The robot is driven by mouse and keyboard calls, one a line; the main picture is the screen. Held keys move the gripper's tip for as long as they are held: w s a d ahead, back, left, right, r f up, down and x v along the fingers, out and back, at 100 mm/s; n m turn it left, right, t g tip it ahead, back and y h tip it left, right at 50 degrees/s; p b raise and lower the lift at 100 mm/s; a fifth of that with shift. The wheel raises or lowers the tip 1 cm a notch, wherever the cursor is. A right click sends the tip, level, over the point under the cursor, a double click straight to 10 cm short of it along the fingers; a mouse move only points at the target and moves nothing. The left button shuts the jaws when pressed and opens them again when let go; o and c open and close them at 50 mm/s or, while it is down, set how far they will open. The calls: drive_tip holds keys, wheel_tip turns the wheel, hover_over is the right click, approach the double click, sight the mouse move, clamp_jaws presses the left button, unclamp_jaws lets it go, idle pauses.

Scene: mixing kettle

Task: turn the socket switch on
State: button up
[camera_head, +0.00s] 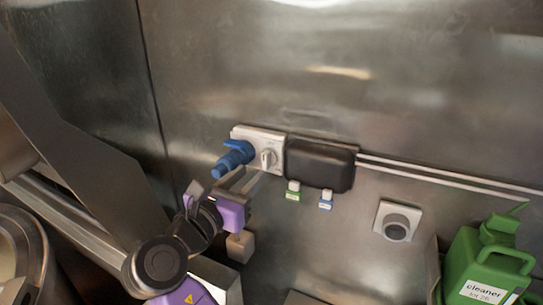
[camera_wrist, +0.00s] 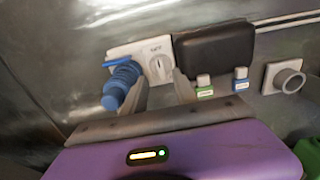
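The socket switch is a pale rotary knob (camera_head: 268,158) on a white socket plate (camera_head: 246,132) fixed to the steel wall. The knob also shows in the wrist view (camera_wrist: 157,66), under a small dark marking too small to read. A blue plug (camera_head: 232,160) sits in the plate's left part; it also shows in the wrist view (camera_wrist: 121,83). My gripper (camera_head: 252,178) is just below and in front of the knob. In the wrist view its two grey fingers (camera_wrist: 162,88) stand apart, open and empty, with the knob visible beyond the gap. Contact with the knob cannot be told.
A black box (camera_head: 320,163) adjoins the plate on the right, with green and blue tags (camera_head: 325,199) below. Two pipes (camera_head: 440,178) run right. A round wall fitting (camera_head: 397,222) and a green cleaner jug (camera_head: 485,262) are lower right. A slanted steel panel (camera_head: 75,140) stands left.

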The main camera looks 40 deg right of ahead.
sight(264, 162)
drive_tip(key=shift+x, duration=2.95)
drive_tip(key=shift+w+d, duration=0.1)
drive_tip(key=shift+c, duration=0.4)
clamp_jaws()
